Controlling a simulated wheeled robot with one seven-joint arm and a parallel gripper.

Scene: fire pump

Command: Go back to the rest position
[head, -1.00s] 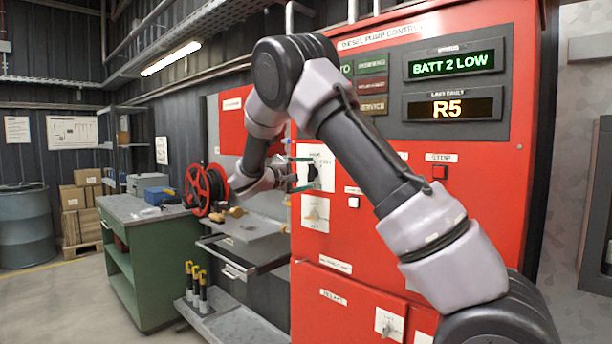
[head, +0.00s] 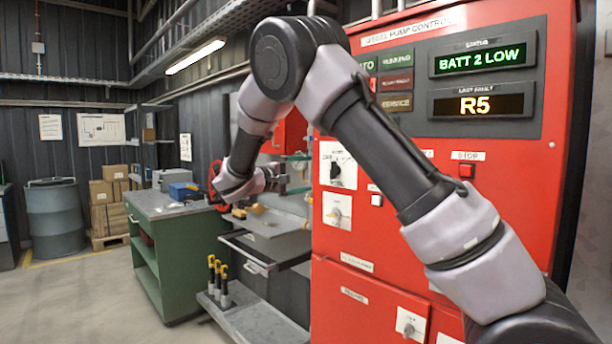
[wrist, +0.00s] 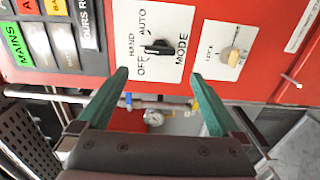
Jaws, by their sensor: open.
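My gripper (wrist: 158,95) shows in the wrist view with its two green fingers spread apart and nothing between them. In the head view my gripper (head: 300,172) is beside the left edge of the red pump control cabinet (head: 470,220), apart from it. The black mode switch (wrist: 157,48) on its white plate, marked HAND, OFF and AUTO, lies ahead of the fingers, untouched. The switch also shows in the head view (head: 336,170). My arm is bent, its elbow high in front of the cabinet.
A second plate with a key switch (wrist: 232,57) sits beside the mode plate. The cabinet displays read BATT 2 LOW (head: 482,61) and R5 (head: 482,105). A green workbench (head: 172,255), a grey shelf (head: 265,320) and a blue drum (head: 54,215) stand left. Open floor lies at front left.

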